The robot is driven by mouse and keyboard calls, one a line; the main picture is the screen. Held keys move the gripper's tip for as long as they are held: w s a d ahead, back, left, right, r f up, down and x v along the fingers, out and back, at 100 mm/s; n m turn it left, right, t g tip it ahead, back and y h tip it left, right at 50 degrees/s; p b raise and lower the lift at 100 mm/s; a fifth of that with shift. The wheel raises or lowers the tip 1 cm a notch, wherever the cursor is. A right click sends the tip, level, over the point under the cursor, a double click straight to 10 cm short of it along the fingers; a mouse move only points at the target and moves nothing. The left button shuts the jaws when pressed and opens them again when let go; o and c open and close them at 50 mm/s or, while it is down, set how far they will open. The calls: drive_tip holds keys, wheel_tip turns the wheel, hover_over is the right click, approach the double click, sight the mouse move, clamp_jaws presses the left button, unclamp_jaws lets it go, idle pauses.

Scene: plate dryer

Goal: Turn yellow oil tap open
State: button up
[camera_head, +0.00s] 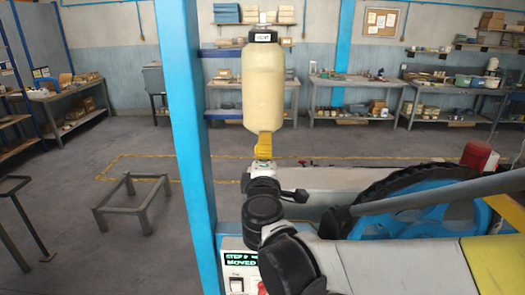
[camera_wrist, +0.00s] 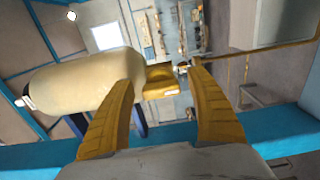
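The pale yellow oil bottle (camera_head: 263,88) hangs upright beside the blue post, with a dark labelled cap on top. In the wrist view the bottle (camera_wrist: 75,85) lies across the left, partly behind the left finger. The yellow tap (camera_wrist: 160,84) shows at the bottle's end, between my finger tips in the picture. My gripper (camera_wrist: 161,74) is open, its two yellow fingers spread apart and holding nothing. In the head view my gripper (camera_head: 265,143) is seen just below the bottle. There I cannot clearly separate the yellow fingers from the tap, and contact cannot be told.
A blue post (camera_head: 187,120) stands close on the left. A control panel (camera_head: 238,270) is at the bottom, partly behind my arm. A machine with a blue wheel (camera_head: 420,215) fills the lower right. A low metal frame (camera_head: 133,198) stands on open floor at left.

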drive_tip(key=s, duration=1.2)
drive_tip(key=shift+a, duration=0.2)
drive_tip(key=s+d+f+m+g+h+b, duration=0.2)
drive_tip(key=d+f+m+g+b, duration=0.15)
drive_tip(key=d+f, duration=0.45)
drive_tip(key=s+d+f+m+g+h+b, duration=0.1)
drive_tip(key=d+f+m+g+b, duration=0.1)
drive_tip(key=d+f+m+b, duration=0.45)
drive_tip(key=s+d+f+m+g+y+b, duration=0.1)
drive_tip(key=s+f+m+g+b, duration=0.1)
drive_tip(key=s+f, duration=0.4)
drive_tip(key=s+d+f+m+g+y+b, duration=0.2)
drive_tip(key=s+f+m+b, duration=0.3)
drive_tip(key=f, duration=0.7)
drive_tip(key=shift+s+d+f+g+y+b, duration=0.25)
drive_tip(key=shift+s+f+g+y+b, duration=0.1)
drive_tip(key=shift+s+g+b, duration=0.35)
